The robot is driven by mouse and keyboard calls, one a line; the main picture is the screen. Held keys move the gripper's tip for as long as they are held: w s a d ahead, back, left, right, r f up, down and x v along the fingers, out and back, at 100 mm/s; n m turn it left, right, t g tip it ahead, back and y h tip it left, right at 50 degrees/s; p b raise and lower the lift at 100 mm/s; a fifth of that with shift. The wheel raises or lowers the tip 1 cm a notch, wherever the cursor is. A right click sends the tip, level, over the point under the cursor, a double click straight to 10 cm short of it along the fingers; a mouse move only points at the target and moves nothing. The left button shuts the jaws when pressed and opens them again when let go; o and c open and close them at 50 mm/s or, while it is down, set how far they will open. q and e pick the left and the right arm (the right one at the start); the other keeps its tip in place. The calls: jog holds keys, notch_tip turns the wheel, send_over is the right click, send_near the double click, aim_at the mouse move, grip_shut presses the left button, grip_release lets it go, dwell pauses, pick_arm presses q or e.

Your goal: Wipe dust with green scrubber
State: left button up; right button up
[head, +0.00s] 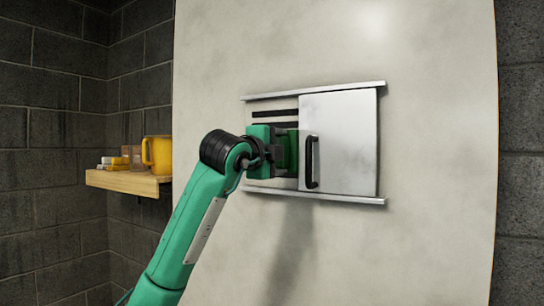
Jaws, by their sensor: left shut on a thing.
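My left gripper (283,150) reaches in from the lower left to a wall unit with a sliding door. It is shut on a dark green block (291,148), which looks like the green scrubber; the gripper hides much of it. The block is in front of the black slots (275,114), just left of the door's handle. Whether it touches the surface cannot be told. Faint grey smudges, perhaps dust, show on the pale panel (225,60). My right gripper is not in view.
The silver sliding door (345,130) has a black handle (311,162) and runs between an upper rail (320,90) and a lower rail (340,198). A wooden shelf (125,182) at left holds a yellow mug (158,155) and small blocks. The panel's right side is clear.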

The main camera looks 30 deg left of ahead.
pick_arm(q)
jog(key=shift+d, duration=0.25)
jog(key=shift+w+a+b, duration=0.1)
jog(key=shift+a+b, duration=0.35)
jog(key=shift+a, duration=5.05)
jog(key=d+b, duration=0.2)
jog(key=d, duration=0.6)
jog(key=shift+r, duration=0.2)
